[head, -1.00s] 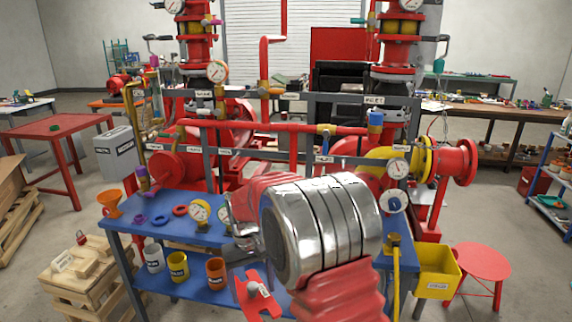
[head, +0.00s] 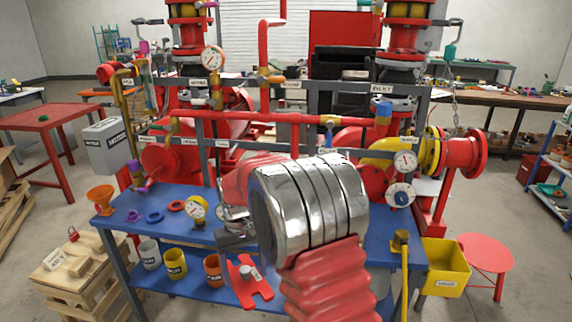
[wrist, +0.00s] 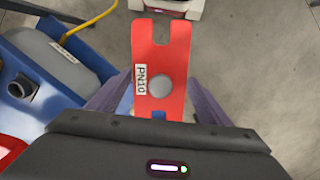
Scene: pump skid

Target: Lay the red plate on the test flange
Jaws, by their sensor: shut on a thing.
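My gripper (wrist: 157,100) is shut on the red plate (wrist: 160,65), a flat plate with a notched end, a round grey spot and a PN10 label in the wrist view. In the head view the plate (head: 247,285) hangs below my gripper in front of the blue bench. It is clear of the bench's top. A red flange (head: 470,153) ends the yellow and red pipe at the right. I cannot tell from a label whether it is the test flange. My arm hides part of the bench and pipework.
The blue bench (head: 150,225) carries an orange funnel (head: 101,198), rings and gauges. Cups (head: 176,264) stand on its lower shelf. At the right are a yellow bin (head: 443,265) and a red stool (head: 485,252). Grey rails and red pipes stand behind the bench.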

